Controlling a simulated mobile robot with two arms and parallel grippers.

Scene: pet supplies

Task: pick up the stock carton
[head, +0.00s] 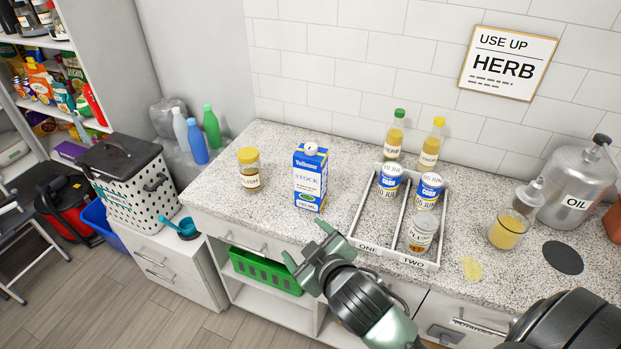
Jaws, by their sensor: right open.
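The stock carton (310,182) is a blue and white box with a white cap, labelled STOCK. It stands upright on the speckled counter (272,142), near the front edge and left of the tray. My right gripper (306,248) is open and empty, in front of and below the carton in the picture, apart from it. My left gripper is not in view.
A jar with a yellow lid (249,169) stands left of the carton. The divided tray (352,222), marked ONE and TWO, holds cans and a jar on the right. Two bottles stand behind it. An oil canister (577,185) is far right. Counter behind the carton is clear.

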